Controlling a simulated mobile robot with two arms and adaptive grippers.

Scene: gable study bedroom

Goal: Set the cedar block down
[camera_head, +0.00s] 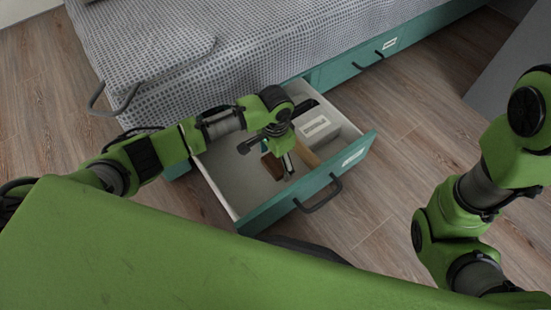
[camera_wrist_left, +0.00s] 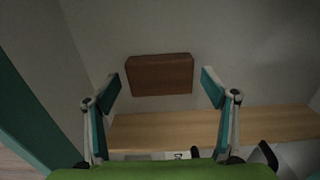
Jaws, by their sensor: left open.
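The cedar block (camera_wrist_left: 160,75) is a reddish-brown block, seen in the left wrist view lying on the pale drawer floor. In the head view part of it (camera_head: 269,163) shows beside my left gripper (camera_head: 287,163), which hides the rest. My left gripper points down into the open drawer. In the left wrist view its fingers (camera_wrist_left: 162,88) are spread, one on each side of the block, with a gap on both sides. My right arm stands at the right of the head view, and its gripper is out of the picture.
The teal-fronted drawer (camera_head: 262,214) is pulled out from under the bed (camera_head: 200,50). A light wooden divider (camera_wrist_left: 220,127) runs close to the block. Beyond it is a pale labelled box (camera_head: 317,128). The drawer's left part is bare. A grey handle (camera_head: 318,197) sticks out in front.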

